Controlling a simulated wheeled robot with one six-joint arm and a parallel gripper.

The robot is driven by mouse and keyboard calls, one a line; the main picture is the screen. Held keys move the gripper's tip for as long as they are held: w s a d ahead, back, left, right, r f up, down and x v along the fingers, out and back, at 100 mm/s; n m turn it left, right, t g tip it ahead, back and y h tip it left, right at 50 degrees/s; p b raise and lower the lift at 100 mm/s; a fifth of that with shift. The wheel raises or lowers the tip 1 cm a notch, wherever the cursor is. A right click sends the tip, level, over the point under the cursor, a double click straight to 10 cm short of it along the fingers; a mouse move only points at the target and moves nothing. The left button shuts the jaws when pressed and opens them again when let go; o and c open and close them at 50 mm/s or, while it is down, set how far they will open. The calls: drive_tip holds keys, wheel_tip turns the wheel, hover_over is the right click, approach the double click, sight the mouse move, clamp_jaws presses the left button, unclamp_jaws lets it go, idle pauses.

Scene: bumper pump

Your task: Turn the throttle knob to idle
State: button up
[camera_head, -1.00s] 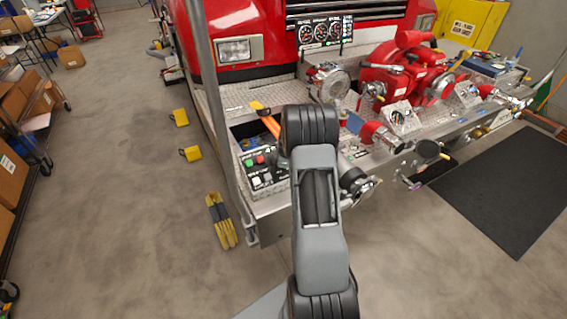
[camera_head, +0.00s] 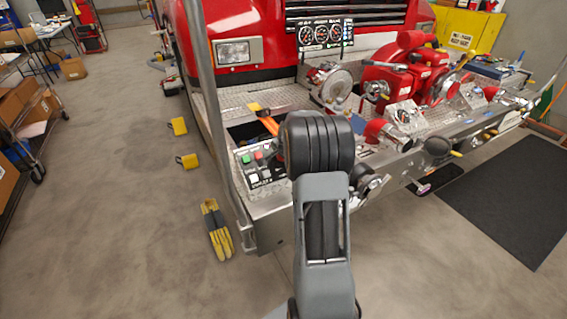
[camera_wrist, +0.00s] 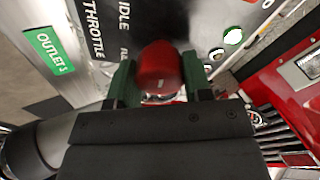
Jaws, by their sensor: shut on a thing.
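The red throttle knob (camera_wrist: 158,62) shows in the wrist view, on a dark label plate (camera_wrist: 122,22) that reads THROTTLE and IDLE. My gripper (camera_wrist: 157,78) has its green fingers on both sides of the knob and is shut on it. I cannot make out a pointer mark on the knob. In the head view my own arm hides the gripper and the knob.
In the head view a panel with red and green buttons (camera_head: 258,165) is left of my arm. The red pump (camera_head: 405,82) and its fittings stand to the right. A metal pole (camera_head: 205,100) rises at the left. Yellow chocks (camera_head: 217,230) lie on the floor.

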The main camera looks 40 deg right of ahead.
drive_tip(key=n+b, duration=0.5)
drive_tip(key=b, duration=0.1)
drive_tip(key=shift+f+t, duration=0.2)
drive_tip(key=shift+t, duration=0.2)
drive_tip(key=shift+r+n+b, duration=0.15)
drive_tip(key=shift+n+b, duration=1.1)
drive_tip(key=shift+n, duration=0.05)
drive_tip(key=shift+r+n, duration=0.15)
drive_tip(key=shift+n, duration=0.15)
drive_tip(key=o, duration=0.6)
drive_tip(key=shift+o, duration=0.2)
drive_tip(key=v, duration=1.3)
drive_tip(key=shift+s+r+p, duration=0.2)
drive_tip(key=shift+s+p, duration=0.15)
drive_tip(key=shift+d, duration=0.15)
